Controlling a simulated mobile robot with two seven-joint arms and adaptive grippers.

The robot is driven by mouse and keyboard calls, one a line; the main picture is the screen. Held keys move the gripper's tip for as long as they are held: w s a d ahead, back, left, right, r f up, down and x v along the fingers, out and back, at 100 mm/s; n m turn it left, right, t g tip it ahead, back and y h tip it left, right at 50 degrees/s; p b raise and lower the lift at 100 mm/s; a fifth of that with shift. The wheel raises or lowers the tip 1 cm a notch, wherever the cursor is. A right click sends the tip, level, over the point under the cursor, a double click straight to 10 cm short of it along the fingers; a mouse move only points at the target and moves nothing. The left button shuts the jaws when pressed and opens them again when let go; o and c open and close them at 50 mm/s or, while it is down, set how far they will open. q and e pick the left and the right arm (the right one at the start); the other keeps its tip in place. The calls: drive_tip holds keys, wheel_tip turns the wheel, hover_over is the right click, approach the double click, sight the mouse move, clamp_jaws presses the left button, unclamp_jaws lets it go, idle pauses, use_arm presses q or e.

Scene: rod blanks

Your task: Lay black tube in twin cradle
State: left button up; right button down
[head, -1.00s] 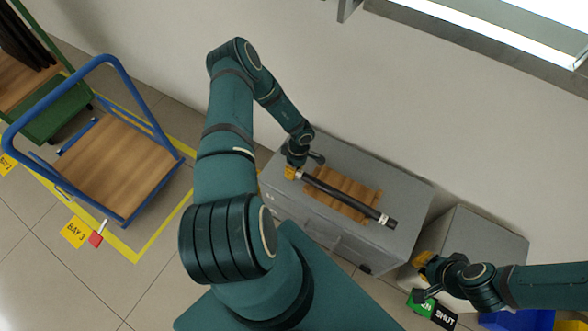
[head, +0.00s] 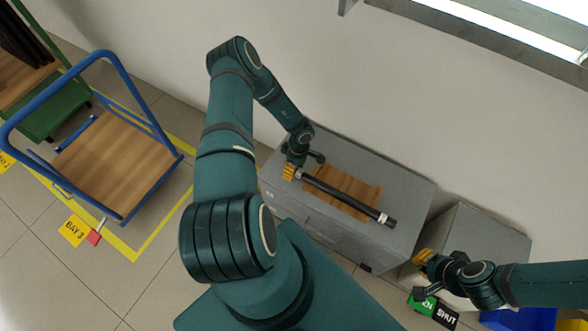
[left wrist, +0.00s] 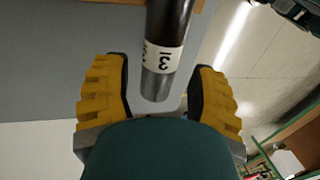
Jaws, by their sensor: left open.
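The black tube (head: 345,199) lies slantwise across a wooden board-like piece (head: 357,186) on top of a grey cabinet. A white band marks its right end. My left gripper (head: 289,173) is at the tube's left end. In the left wrist view the open yellow fingers (left wrist: 158,103) stand on either side of the tube's end (left wrist: 160,65), which has a white printed band and a bare metallic-looking tip. Gaps show on both sides, so the fingers do not touch it. My right gripper (head: 423,262) is away at the lower right; its opening is unclear. I cannot make out the cradle's supports under the tube.
The grey cabinet (head: 400,180) stands against the wall, with a smaller grey box (head: 485,235) to its right. A green and black sign (head: 434,308) reading SHUT and a blue bin (head: 520,318) are lower right.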

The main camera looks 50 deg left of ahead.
use_arm(q)
drive_tip(key=v, duration=1.1)
drive_tip(key=shift+r, duration=0.4)
drive_tip(key=w+d+r+m+t+y, duration=0.1)
drive_tip(key=w+d+r+m+t, duration=0.15)
drive_tip(key=d+m, duration=0.35)
drive_tip(key=w+d+r+m+t, duration=0.1)
drive_tip(key=w+d+m+t, duration=0.2)
drive_tip(key=d, duration=0.5)
drive_tip(key=s+d+r+m+g+h, duration=0.1)
drive_tip(key=s+d+r+m+h, duration=0.3)
drive_tip(key=s+d+m, duration=0.6)
drive_tip(key=s+d+r, duration=0.1)
drive_tip(key=d, duration=0.4)
drive_tip(key=shift+s+d, duration=0.1)
